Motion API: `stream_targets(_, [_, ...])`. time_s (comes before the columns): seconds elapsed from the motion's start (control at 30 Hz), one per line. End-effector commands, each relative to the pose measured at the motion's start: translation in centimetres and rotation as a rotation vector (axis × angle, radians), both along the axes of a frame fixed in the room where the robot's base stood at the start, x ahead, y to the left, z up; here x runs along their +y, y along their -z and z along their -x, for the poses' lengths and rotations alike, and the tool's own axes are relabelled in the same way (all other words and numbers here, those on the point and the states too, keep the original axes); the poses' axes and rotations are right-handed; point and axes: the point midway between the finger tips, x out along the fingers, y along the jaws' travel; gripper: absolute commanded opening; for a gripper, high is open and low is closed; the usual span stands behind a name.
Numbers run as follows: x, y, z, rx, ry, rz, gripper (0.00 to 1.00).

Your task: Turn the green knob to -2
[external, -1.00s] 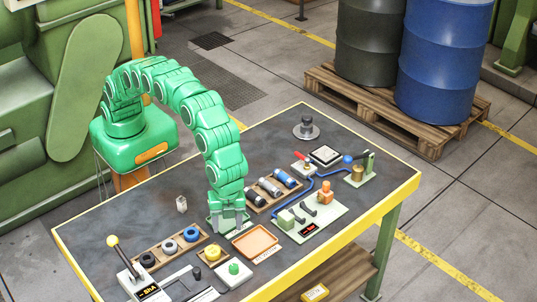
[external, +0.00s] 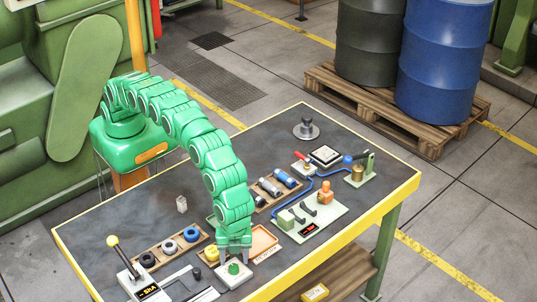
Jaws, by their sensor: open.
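The green knob (external: 234,269) sits on a small pale plate (external: 228,281) near the front edge of the table. My gripper (external: 234,253) points down, just above and behind the knob, with its fingers open. I cannot tell whether the fingertips touch the knob. No scale or number around the knob is readable.
An orange tray (external: 265,243) lies right behind the gripper, partly hidden by it. A yellow ring (external: 211,253) stands left of it. A lever with a yellow ball (external: 113,241) rises at the left. A green panel (external: 325,216) with an orange knob (external: 325,195) lies to the right.

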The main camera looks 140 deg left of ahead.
Motion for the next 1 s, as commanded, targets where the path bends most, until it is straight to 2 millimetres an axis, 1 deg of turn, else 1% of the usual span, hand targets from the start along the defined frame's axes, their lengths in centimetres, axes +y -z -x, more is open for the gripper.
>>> stream_targets(0.03, [0.0, 0.9, 0.1, 0.004, 0.0, 0.0, 0.56])
stream_targets(0.1, [-0.1, 1.9, 0.1, 0.002, 0.0, 0.0, 0.56])
stream_targets(0.23, [-0.1, 3.2, 0.2, 0.002, 0.0, 0.0, 0.56])
stream_targets(0.37, [-0.1, 3.7, 0.1, 0.001, 0.0, 0.0, 0.56])
stream_targets(0.57, [-0.1, 3.7, 0.1, 0.0, 0.0, 0.0, 0.56])
stream_targets(0.67, [-0.1, 3.7, 0.1, 0.0, 0.0, 0.0, 0.42])
stream_targets(0.93, [-0.1, 3.7, 0.1, 0.0, 0.0, 0.0, 0.01])
stream_targets(1.0, [-0.1, 3.7, 0.1, -0.001, -0.001, 0.001, 0.0])
